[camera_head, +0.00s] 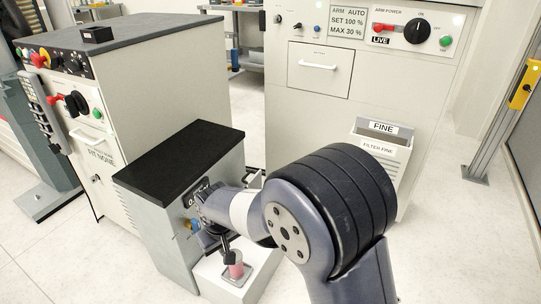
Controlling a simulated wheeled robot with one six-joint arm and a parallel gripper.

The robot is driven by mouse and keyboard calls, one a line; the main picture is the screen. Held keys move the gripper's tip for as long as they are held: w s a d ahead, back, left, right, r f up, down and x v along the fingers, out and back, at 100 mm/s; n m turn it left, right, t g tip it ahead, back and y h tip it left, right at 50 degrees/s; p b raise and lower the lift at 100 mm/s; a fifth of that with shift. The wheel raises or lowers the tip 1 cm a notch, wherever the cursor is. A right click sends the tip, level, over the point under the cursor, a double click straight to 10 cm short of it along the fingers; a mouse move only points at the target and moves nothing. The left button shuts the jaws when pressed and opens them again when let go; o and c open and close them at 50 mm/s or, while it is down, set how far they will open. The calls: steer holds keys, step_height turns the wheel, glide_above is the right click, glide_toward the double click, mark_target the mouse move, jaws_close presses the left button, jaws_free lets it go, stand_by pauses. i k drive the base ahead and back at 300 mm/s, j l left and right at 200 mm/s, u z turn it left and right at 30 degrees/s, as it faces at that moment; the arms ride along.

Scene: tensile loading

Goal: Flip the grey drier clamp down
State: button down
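My arm reaches in from the lower right, and my gripper (212,228) is at the front face of a grey cabinet with a black top (180,158). The gripper is small and dark here, and its fingers cannot be made out clearly. A dark upright part (227,246) stands just below the gripper, over a pink cylinder (236,270) on a white base. I cannot tell whether this dark part is the drier clamp or belongs to my gripper. No grey clamp can be clearly picked out. My wrist hides part of the cabinet's front and its display.
A tall control cabinet (125,95) with knobs stands at the left. A large white panel (290,110) with a drawer and switches stands behind. A bin labelled FINE (385,150) hangs on it. A yellow-topped post (522,85) is at the right. Floor at the lower left is clear.

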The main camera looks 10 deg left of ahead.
mark_target(251, 186)
steer(key=i+l+u, duration=0.1)
steer(key=i+l, duration=0.25)
steer(key=i, duration=0.25)
steer(key=i+l, duration=0.4)
steer(key=i, duration=0.15)
steer(key=i+j+u, duration=0.1)
steer(key=i+j, duration=0.35)
